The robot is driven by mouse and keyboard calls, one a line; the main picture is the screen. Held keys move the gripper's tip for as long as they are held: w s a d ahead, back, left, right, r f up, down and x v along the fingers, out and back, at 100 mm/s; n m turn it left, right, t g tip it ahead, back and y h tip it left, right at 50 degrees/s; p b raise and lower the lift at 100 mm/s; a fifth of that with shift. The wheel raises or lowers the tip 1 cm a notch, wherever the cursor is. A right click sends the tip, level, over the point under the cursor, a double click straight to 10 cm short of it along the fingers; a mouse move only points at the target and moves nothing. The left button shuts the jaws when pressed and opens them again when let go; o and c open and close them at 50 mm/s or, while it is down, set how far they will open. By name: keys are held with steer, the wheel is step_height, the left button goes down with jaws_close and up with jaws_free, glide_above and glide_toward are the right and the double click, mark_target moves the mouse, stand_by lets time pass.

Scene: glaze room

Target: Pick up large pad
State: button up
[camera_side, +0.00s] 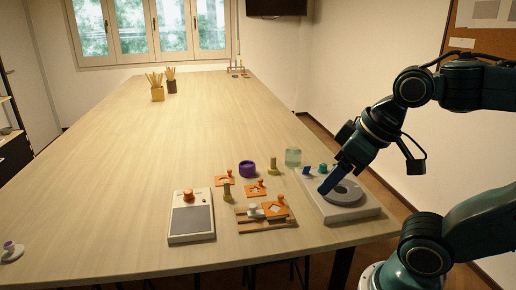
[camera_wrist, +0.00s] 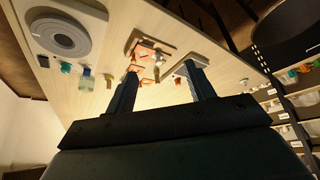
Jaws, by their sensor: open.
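I cannot tell for sure which item is the large pad. Orange plates with knobs lie at the table's near end: one at the back (camera_side: 225,181), one in the middle (camera_side: 254,191) and one on a wooden rack (camera_side: 276,209). A white tray (camera_side: 206,235) holds a dark grey rectangular pad (camera_side: 191,219) and an orange knob (camera_side: 188,195). My gripper (camera_side: 326,189) is open and empty, and appears in front of the grey round disc (camera_side: 349,194). In the wrist view its fingers (camera_wrist: 160,76) are apart, with orange plates (camera_wrist: 150,52) beyond them.
The disc sits on a white square base (camera_side: 350,213) at the right edge. Beside it are small blue (camera_side: 306,171) and teal (camera_side: 322,168) pieces, a pale green jar (camera_side: 293,157) and a purple ring (camera_side: 247,169). The table's middle is clear.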

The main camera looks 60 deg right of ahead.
steer(key=w+d+r+m+g, duration=0.1)
steer(key=w+d+r+m, duration=0.3)
steer(key=w+m, duration=0.4)
steer(key=m+g, duration=0.5)
steer(key=m, duration=1.4)
glide_above(273, 168)
steer(key=d, duration=0.1)
step_height(273, 168, down, 9)
steer(key=shift+w+f, duration=0.1)
steer(key=shift+w, duration=0.05)
steer(key=shift+a+f, duration=0.2)
steer(key=shift+f, duration=6.7)
